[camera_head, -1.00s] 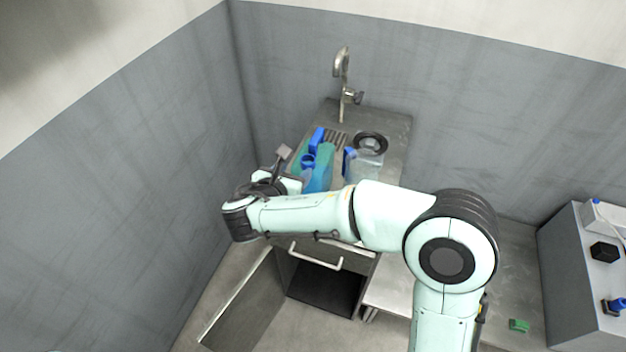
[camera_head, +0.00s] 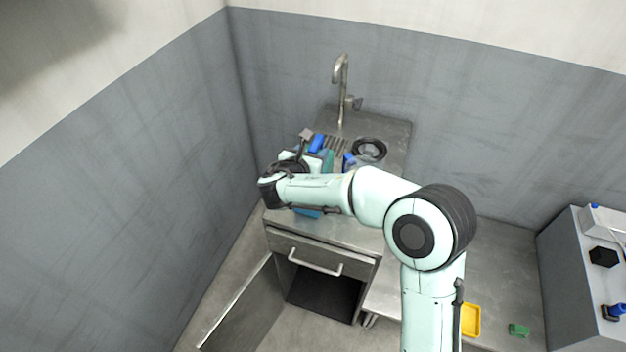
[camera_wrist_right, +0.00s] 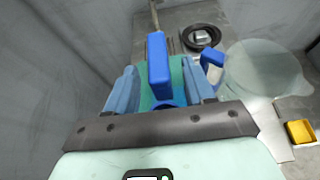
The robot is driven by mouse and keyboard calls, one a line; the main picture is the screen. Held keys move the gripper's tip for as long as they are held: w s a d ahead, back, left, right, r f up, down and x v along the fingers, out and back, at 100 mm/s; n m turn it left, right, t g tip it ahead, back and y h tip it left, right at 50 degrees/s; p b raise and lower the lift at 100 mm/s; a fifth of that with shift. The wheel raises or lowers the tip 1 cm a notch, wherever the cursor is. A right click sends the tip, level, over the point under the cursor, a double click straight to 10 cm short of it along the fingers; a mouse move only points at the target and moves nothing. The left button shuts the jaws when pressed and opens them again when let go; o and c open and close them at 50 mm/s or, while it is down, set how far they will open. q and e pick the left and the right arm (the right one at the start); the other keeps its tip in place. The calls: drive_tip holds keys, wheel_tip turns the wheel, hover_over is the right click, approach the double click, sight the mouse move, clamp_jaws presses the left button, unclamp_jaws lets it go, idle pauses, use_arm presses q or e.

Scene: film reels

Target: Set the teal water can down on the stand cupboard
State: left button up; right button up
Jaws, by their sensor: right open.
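The teal water can (camera_head: 328,160) with a blue handle (camera_head: 317,142) is on the steel cupboard (camera_head: 345,233) with the tap. My arm hides much of it. In the wrist view the blue handle (camera_wrist_right: 158,65) stands between the two blue fingers of my right gripper (camera_wrist_right: 160,88), with teal body behind it. The fingers are apart, with gaps beside the handle. In the head view my right gripper (camera_head: 303,152) is at the can's left side. My left gripper is not in view.
A clear jug (camera_wrist_right: 262,70) with a blue handle stands right of the can, close to my gripper. A black ring (camera_head: 369,149) and the tap (camera_head: 341,90) are behind. A yellow tray (camera_head: 470,320) and a green block (camera_head: 519,329) lie at lower right. The left wall is near.

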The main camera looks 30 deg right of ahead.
drive_tip(key=shift+w+d+f, duration=0.2)
drive_tip(key=shift+w+d, duration=0.15)
clamp_jaws()
idle(1.2)
drive_tip(key=shift+r, duration=0.15)
